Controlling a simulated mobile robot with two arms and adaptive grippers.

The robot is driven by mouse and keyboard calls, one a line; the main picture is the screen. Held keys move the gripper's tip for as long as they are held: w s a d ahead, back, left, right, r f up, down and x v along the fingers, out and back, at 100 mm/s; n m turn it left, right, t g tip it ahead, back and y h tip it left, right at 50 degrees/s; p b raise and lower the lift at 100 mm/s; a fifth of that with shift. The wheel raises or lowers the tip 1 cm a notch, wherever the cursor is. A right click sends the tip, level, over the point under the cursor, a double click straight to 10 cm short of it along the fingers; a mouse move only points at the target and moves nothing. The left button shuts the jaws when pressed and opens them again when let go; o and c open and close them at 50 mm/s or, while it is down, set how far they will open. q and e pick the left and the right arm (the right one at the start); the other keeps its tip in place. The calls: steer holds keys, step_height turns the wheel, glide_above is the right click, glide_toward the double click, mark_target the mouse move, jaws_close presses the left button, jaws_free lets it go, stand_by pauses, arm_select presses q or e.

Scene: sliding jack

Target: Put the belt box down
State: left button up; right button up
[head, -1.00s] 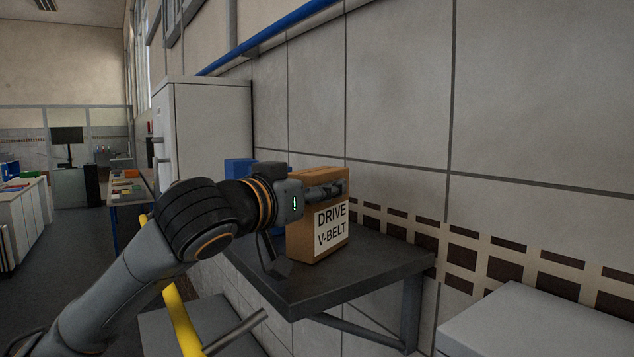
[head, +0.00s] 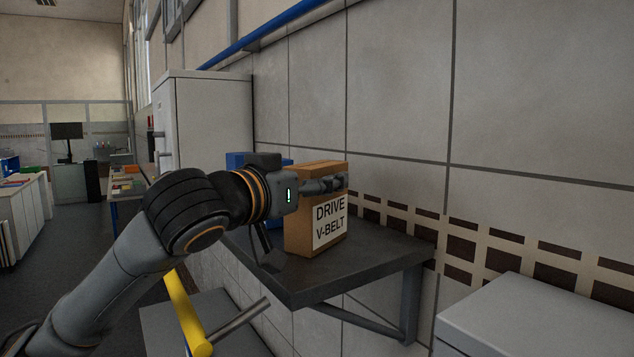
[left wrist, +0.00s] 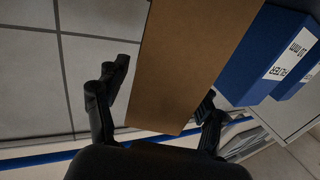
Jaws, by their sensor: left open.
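The belt box (head: 298,236), a brown carton with a white "DRIVE V-BELT" label, stands upright on the dark wall shelf (head: 355,272). My left gripper (head: 333,184) reaches it from the left, near its top. One finger shows in front of the labelled face; the other is hidden behind the box. In the left wrist view the brown box (left wrist: 195,60) lies between the two spread fingers (left wrist: 165,85). The left finger there stands clear of the box; the right one is partly hidden by it, so contact there cannot be told. My right gripper is not in view.
Blue boxes (head: 238,160) stand behind the belt box; one (left wrist: 262,62) is close beside it in the wrist view. The tiled wall (head: 400,100) bounds the shelf. A yellow bar (head: 186,312) is below my arm. The shelf's front right is clear.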

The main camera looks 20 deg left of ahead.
arm_select(q)
steer(key=b+v, duration=0.4)
steer(key=v, duration=0.7)
